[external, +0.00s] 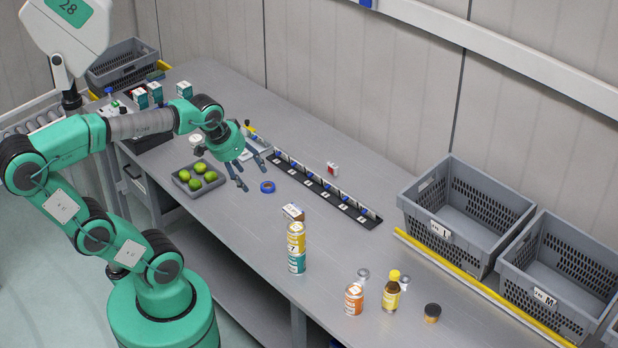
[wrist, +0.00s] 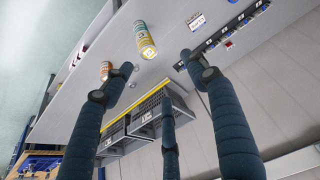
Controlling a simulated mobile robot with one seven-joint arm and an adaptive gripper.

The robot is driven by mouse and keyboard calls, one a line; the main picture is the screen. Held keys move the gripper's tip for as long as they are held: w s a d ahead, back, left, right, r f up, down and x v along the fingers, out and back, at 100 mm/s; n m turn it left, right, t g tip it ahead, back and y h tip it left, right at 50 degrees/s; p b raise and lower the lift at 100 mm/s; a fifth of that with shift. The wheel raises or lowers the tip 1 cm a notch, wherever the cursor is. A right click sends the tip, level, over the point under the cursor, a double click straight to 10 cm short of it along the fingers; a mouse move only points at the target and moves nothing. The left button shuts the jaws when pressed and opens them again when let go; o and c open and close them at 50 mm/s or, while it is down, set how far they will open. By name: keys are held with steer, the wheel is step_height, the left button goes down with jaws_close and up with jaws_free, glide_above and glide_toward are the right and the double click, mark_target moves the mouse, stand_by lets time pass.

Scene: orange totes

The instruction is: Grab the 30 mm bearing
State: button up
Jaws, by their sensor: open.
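Two small silvery round parts stand on the grey bench toward the front right in the external view. My gripper (external: 253,175) is open and empty above the bench, near the blue ring (external: 267,187), well left of and behind the silvery parts. In the wrist view its spread fingers (wrist: 157,65) hold nothing.
A tray of green fruit (external: 184,180) lies left. Grey crates (external: 470,265) line the right rear. The middle bench is mostly clear.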

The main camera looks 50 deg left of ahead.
steer(key=w+d+f+g, duration=0.1)
steer(key=w+d+f, duration=0.15)
steer(key=w, duration=0.25)
steer(key=w+d+f, duration=0.1)
steer(key=w+d, duration=0.2)
steer(key=w, duration=0.2)
steer(key=g, duration=0.4)
glide_above(363, 273)
step_height(363, 273, down, 24)
steer(key=f, duration=0.1)
steer(key=shift+r+n, duration=0.25)
steer(key=shift+n, duration=0.15)
steer(key=shift+f, duration=0.1)
steer(key=shift+f+b, duration=0.8)
steer(key=shift+f, duration=3.35)
steer(key=shift+f, duration=0.1)
